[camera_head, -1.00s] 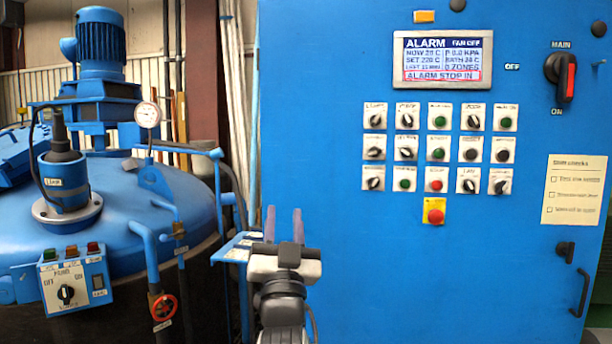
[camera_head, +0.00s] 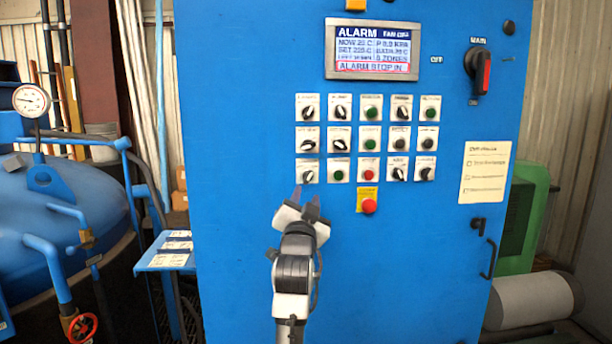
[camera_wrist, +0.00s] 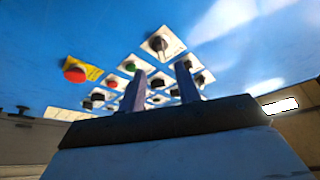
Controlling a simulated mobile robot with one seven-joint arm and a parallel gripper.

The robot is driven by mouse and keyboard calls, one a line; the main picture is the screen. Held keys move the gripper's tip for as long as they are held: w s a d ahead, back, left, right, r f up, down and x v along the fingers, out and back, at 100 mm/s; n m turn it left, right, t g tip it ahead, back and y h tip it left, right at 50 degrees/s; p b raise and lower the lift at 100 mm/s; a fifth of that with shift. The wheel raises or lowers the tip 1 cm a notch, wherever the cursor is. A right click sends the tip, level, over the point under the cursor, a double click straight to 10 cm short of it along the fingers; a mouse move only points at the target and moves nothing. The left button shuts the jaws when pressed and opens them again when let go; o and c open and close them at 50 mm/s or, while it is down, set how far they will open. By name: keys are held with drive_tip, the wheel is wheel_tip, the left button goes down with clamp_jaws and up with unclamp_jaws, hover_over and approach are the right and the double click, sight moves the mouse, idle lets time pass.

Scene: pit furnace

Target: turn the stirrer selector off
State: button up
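The stirrer selector cannot be singled out, because the small labels are too blurred to read. Rows of white-plated controls sit on the blue cabinet face, among them several black selector knobs, such as one at lower left (camera_head: 307,171), and green and red push buttons. My gripper (camera_head: 306,194) is in front of the cabinet, just below the bottom row's left end. In the wrist view my gripper (camera_wrist: 160,76) has its two fingers apart with nothing between them. The controls show beyond the fingers, with a black knob (camera_wrist: 158,44) near the top; the fingers hide some of them.
A red stop button (camera_head: 369,206) on a yellow plate sits right of my gripper, below the rows. The display (camera_head: 372,51) above reads ALARM STOP IN. A main switch (camera_head: 480,72) is at upper right. A blue label shelf (camera_head: 168,262) stands left of the cabinet.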

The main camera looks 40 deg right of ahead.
sight(308, 179)
drive_tip(key=p+x, duration=0.2)
drive_tip(key=x, duration=0.5)
drive_tip(key=shift+c, duration=0.2)
clamp_jaws()
